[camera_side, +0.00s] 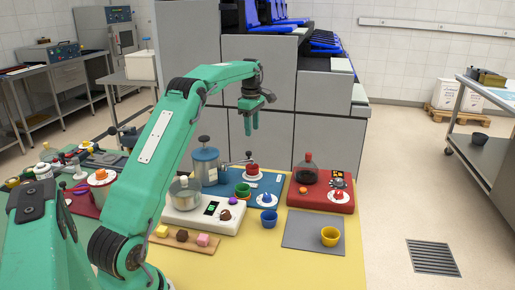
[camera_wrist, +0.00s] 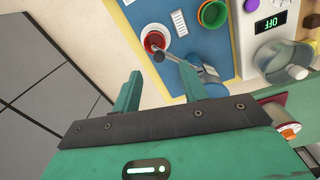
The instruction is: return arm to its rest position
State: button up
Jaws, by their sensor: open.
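My gripper (camera_side: 251,122) is raised at the end of the green arm, above the back part of the yellow table (camera_side: 277,274). Its fingers point down, apart and empty. In the wrist view my gripper (camera_wrist: 162,88) shows its two green fingers spread with nothing between them. A blue-grey canister with a lever (camera_side: 206,166) stands on a blue board (camera_side: 232,187), left of and below the gripper. The lever of this canister lies near the fingers in the wrist view, but I cannot tell how far apart they are.
Grey cabinets (camera_side: 329,140) stand close behind. The front right of the table is clear.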

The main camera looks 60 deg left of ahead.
jog(key=s+d+r+m+t, duration=0.1)
jog(key=s+d+r+m, duration=0.25)
jog(key=d, duration=0.35)
jog(key=s+d+r+m, duration=0.2)
jog(key=d+r+m, duration=0.2)
jog(key=d, duration=0.3)
jog(key=s+d+r+m+t, duration=0.1)
jog(key=s+d+r+m, duration=0.25)
jog(key=d, duration=0.35)
jog(key=s+d+f+m+t, duration=0.1)
jog(key=s+d+f+m, duration=0.2)
jog(key=s+d+m, duration=0.3)
jog(key=s+d+f+m+t, duration=0.2)
jog(key=s+d+m, duration=0.5)
jog(key=s, duration=0.5)
jog(key=shift+s+d+f, duration=0.3)
jog(key=shift+d+f, duration=0.15)
jog(key=shift+f, duration=0.3)
